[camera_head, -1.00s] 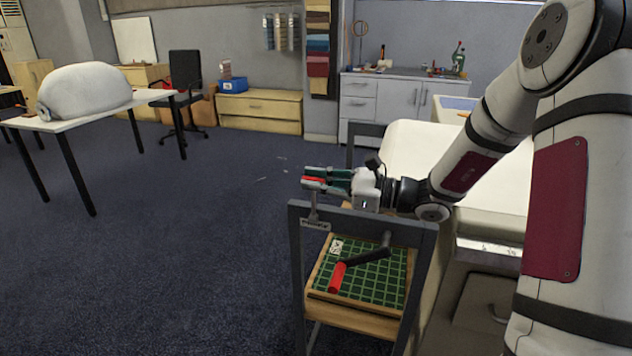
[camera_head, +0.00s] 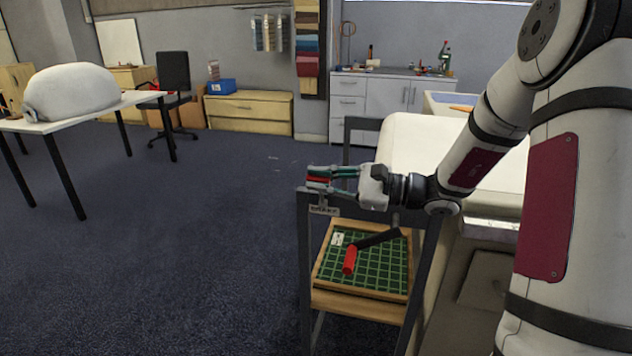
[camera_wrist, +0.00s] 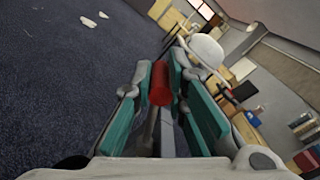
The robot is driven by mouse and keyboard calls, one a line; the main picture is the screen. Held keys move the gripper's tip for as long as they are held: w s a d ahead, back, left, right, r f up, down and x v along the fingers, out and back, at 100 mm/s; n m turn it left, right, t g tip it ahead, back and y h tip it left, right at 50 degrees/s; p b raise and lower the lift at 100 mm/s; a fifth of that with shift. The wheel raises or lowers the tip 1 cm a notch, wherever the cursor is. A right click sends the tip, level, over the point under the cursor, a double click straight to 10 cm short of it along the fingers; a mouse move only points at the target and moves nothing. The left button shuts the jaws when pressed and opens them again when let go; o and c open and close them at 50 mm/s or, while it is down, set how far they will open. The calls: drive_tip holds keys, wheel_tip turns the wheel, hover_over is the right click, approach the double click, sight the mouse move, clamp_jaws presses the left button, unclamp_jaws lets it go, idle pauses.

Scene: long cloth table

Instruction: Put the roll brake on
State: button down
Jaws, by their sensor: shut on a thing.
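A short red grip (camera_head: 317,179) sits between the teal-padded fingers of my gripper (camera_head: 316,178), at the top of the dark frame's near left post. It also shows in the wrist view (camera_wrist: 160,84) as a red cylinder end between the pads, with a grey rod running down from it. My gripper is shut on this red grip, which appears to be the brake lever's. A small pale label (camera_head: 323,210) is on the frame just below; I cannot read it. The fingers hide most of the lever.
Below stands a wooden tray (camera_head: 360,304) with a green gridded surface. A black crank arm (camera_head: 379,239) with a red handle (camera_head: 349,260) stands in front of it. Open blue carpet (camera_head: 200,260) is at left.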

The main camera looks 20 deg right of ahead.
drive_tip(key=s+a+f+n+b, duration=0.2)
drive_tip(key=s+f+n+b, duration=0.1)
drive_tip(key=f+n+b, duration=0.2)
drive_tip(key=n+b, duration=0.2)
drive_tip(key=b, duration=0.2)
drive_tip(key=shift+s+a+f, duration=0.15)
drive_tip(key=shift+s+a, duration=0.25)
drive_tip(key=shift+f+b, duration=0.1)
drive_tip(key=shift+b, duration=0.25)
drive_tip(key=c, duration=1.6)
unclamp_jaws()
drive_tip(key=shift+o, duration=0.2)
wheel_tip(320, 180, up, 10)
